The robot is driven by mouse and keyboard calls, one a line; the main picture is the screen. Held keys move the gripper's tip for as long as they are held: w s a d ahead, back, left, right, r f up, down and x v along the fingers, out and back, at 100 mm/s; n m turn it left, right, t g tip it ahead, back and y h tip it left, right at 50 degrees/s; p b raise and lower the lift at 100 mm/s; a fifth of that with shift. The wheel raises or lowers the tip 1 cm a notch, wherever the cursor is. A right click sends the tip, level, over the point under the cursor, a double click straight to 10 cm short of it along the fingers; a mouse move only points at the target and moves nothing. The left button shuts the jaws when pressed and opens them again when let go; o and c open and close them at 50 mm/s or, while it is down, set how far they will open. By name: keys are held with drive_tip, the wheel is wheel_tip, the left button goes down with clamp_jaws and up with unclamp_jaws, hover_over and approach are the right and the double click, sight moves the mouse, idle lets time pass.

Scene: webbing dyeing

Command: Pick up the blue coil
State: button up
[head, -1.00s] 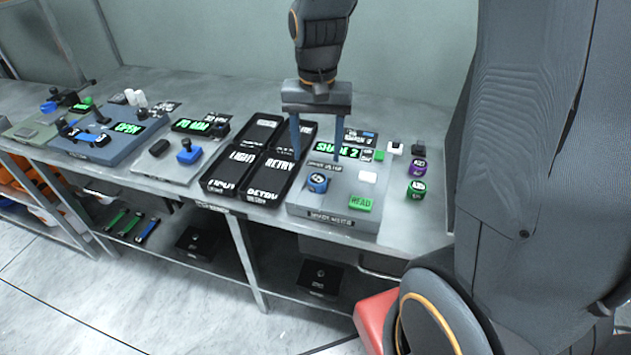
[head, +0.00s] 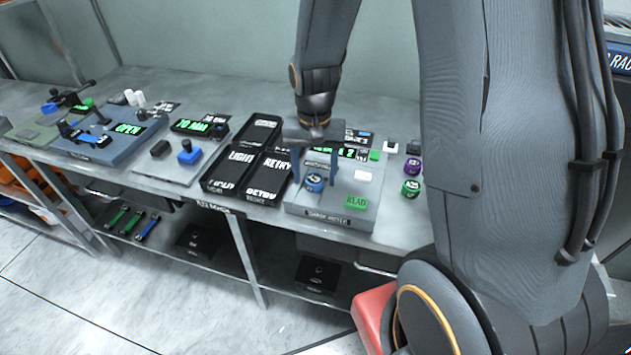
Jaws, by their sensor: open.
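The blue coil (head: 314,182), a small round blue piece with dark and white marks on top, sits on the left part of the grey shade meter (head: 333,213). My gripper (head: 318,176) points down over it. Its two blue fingers are apart, one on each side of the coil. The fingertips are low, near the coil's height; I cannot tell whether they touch it.
A white block (head: 363,175) and a green READ button (head: 356,202) are on the meter to the right. A purple coil (head: 412,166) and a green coil (head: 411,188) stand farther right. Black trays (head: 232,173) lie close on the left.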

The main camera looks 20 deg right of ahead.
drive_tip(key=shift+c, duration=0.4)
drive_tip(key=c, duration=1.1)
drive_tip(key=shift+r, duration=0.15)
